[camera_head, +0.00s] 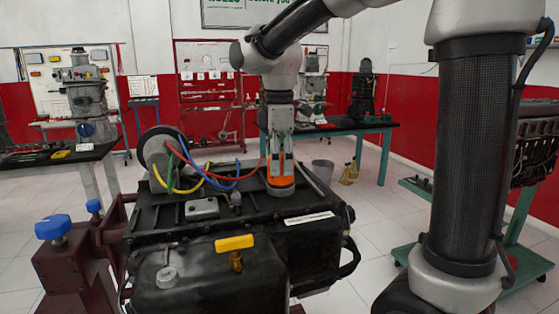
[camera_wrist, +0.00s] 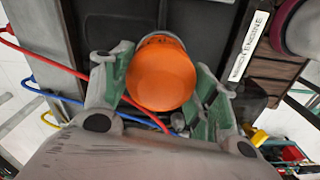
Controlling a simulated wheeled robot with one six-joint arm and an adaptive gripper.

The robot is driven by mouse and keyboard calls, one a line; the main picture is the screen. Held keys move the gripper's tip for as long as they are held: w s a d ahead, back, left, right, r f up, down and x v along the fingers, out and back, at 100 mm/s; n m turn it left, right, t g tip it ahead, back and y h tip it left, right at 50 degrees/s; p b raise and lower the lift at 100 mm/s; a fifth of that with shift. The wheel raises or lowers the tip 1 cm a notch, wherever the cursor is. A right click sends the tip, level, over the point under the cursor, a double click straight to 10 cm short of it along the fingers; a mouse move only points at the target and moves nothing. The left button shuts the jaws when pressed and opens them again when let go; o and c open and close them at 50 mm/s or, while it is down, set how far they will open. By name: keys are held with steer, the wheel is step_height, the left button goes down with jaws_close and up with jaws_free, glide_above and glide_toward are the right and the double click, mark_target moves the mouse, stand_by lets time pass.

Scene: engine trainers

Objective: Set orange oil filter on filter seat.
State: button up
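The orange oil filter (camera_head: 281,182) is at the lower end of my gripper (camera_head: 281,172), over the right part of the black engine top. In the wrist view the round orange filter (camera_wrist: 160,76) lies between the green-padded fingers of my gripper (camera_wrist: 161,88), which appear closed against its sides. A grey rim shows just beyond the filter there, and a pale rim shows under it in the head view. I cannot tell whether this rim is the filter seat or part of the filter. The seat is otherwise hidden, and contact with it cannot be judged.
Red, blue, yellow and green cables (camera_head: 205,172) arch over the engine left of my gripper; a red cable (camera_wrist: 70,68) passes close to the fingers. A yellow handle (camera_head: 235,243) stands at the engine's front.

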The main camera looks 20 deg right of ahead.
steer(key=o, duration=0.4)
